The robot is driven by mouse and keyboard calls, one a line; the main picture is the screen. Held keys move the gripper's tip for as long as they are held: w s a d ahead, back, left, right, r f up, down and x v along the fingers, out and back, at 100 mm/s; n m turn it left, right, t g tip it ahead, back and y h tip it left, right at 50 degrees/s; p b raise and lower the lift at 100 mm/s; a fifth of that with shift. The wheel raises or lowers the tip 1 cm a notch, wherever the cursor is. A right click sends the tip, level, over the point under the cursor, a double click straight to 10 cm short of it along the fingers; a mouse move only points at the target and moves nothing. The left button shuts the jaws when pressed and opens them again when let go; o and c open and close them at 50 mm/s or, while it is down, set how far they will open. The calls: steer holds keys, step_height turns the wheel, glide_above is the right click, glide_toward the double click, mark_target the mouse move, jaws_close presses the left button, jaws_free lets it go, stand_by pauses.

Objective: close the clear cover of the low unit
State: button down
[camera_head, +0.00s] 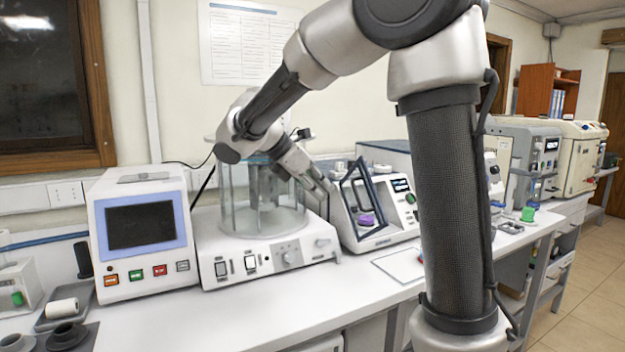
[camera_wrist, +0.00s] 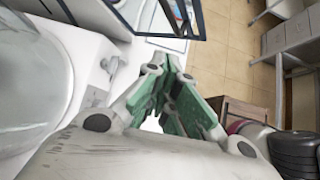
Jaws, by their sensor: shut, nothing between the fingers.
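The low unit (camera_head: 405,222) is a white bench instrument with a small screen and a green button. Its clear cover (camera_head: 347,196) has a dark frame and stands raised and tilted. A purple thing (camera_head: 366,219) shows behind the pane. My gripper (camera_head: 326,187) is just left of the cover in the head view, its fingers small there. In the wrist view my gripper (camera_wrist: 172,76) is shut and empty, with green-padded fingers. The dark cover frame (camera_wrist: 186,20) lies beyond the fingertips at the top of that view. I cannot tell whether they touch.
A glass cylinder unit (camera_head: 262,205) stands left of the low unit, under my forearm. A white instrument with a blue-framed screen (camera_head: 143,226) is farther left. Other machines (camera_head: 535,150) line the bench to the right. The front bench strip (camera_head: 300,300) is clear.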

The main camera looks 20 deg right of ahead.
mark_target(359, 200)
steer(key=d+f, duration=0.3)
steer(key=d, duration=0.3)
steer(key=shift+w+d, duration=0.15)
steer(key=shift+d, duration=0.15)
steer(key=shift+d+r, duration=0.1)
